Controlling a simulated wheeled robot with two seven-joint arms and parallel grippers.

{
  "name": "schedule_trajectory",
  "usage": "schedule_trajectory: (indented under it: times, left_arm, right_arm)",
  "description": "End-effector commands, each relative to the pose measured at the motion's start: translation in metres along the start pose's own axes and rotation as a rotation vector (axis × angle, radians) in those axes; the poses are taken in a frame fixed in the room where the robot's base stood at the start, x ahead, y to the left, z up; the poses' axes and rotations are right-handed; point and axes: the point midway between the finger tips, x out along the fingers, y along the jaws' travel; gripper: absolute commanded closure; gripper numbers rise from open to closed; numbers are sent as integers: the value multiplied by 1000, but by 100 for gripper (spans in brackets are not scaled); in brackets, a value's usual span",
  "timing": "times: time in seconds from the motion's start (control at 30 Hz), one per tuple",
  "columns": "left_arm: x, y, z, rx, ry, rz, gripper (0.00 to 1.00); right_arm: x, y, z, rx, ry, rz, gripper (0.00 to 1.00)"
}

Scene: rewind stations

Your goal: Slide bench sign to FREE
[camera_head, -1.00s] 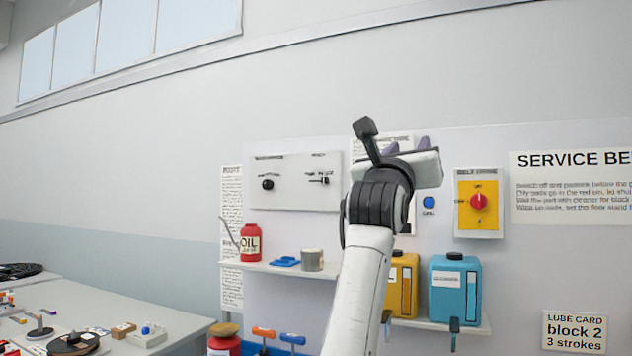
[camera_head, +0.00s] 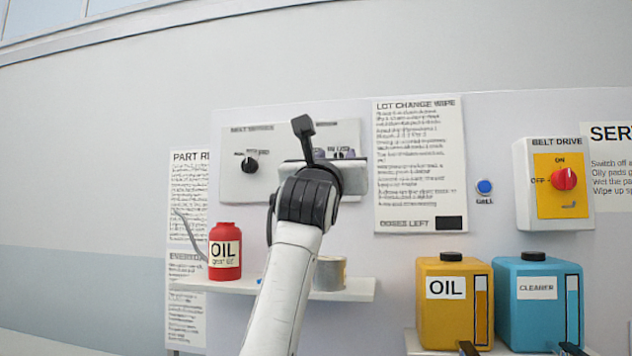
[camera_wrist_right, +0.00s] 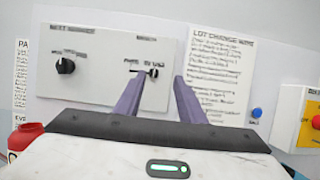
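The bench sign is a slider on the right part of a pale panel (camera_head: 240,185). In the right wrist view its dark knob (camera_wrist_right: 153,72) stands at the right end of a short slot, under the label that reads IN USE; the other label is at the left. My right gripper (camera_head: 333,153) is raised before the panel and hides the slider in the head view. Its two purple fingers (camera_wrist_right: 157,82) are apart and empty, with the knob showing between their tips. I cannot tell whether they touch the panel. My left gripper is out of view.
A black rotary knob (camera_head: 250,164) is on the panel's left. A lot change sheet (camera_head: 418,190), blue call button (camera_head: 484,187) and belt drive switch (camera_head: 563,180) are to the right. Below, a shelf (camera_head: 355,290) holds a red oil can (camera_head: 224,262) and grey tin (camera_head: 329,273).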

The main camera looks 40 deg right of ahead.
Motion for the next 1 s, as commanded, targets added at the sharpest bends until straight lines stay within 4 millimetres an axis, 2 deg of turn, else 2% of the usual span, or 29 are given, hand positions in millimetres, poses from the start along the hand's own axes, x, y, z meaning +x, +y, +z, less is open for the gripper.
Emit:
schedule_trajectory:
  times: [0.03,0.1,0.27,0.47,0.7,1.0]
  left_arm:
    - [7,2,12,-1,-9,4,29]
    - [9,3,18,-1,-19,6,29]
    - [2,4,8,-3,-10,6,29]
    - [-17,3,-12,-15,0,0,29]
    - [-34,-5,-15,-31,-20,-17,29]
    - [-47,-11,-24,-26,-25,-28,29]
  right_arm:
    - [-5,0,-12,0,0,0,64]
    - [-6,0,-16,-1,0,0,64]
    - [2,0,-14,-3,1,-1,64]
    - [34,0,-10,-5,3,0,64]
    - [73,0,-10,-4,3,-1,64]
    - [95,1,-15,-2,2,0,64]
